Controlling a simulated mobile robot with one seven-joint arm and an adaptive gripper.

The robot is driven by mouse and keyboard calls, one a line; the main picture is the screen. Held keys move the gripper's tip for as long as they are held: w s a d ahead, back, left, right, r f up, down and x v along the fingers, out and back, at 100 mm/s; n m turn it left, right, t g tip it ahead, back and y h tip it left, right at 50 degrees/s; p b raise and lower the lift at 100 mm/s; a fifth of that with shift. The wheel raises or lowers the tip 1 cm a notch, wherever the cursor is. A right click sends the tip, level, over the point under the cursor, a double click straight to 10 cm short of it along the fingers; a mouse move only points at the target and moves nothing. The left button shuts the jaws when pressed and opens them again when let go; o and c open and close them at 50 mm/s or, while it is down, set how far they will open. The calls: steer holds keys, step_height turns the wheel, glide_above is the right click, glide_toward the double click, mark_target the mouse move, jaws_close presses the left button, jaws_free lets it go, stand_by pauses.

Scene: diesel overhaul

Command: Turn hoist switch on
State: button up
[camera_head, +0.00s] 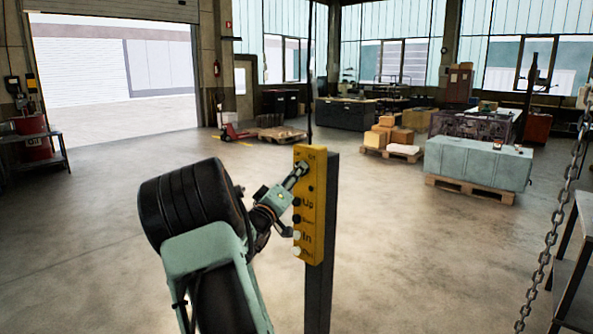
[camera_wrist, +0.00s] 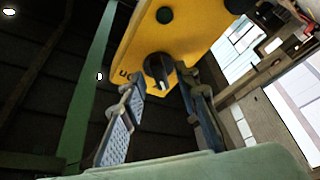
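The yellow hoist control box (camera_head: 314,222) is fixed upright on a dark post in the middle of the head view. It has several buttons, with "Up" and "In" readable. In the wrist view its yellow face (camera_wrist: 196,30) shows a black rotary switch (camera_wrist: 157,70) with a light mark. My gripper (camera_head: 302,168) is at the upper part of the box, and in the head view it hides the switch. In the wrist view my gripper (camera_wrist: 162,86) has its two fingers apart, with the switch between or just beyond their tips. I cannot tell whether they touch it.
A hanging chain (camera_head: 546,250) and a metal table (camera_head: 575,285) are at the right. A pale green block on a pallet (camera_head: 470,190) and boxes on another pallet (camera_head: 393,153) stand farther back. The floor around the post is clear.

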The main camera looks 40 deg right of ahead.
steer(key=shift+w+d+r, duration=0.1)
steer(key=shift+w+d, duration=0.05)
steer(key=shift+d, duration=0.15)
steer(key=shift+c, duration=0.6)
jaws_close()
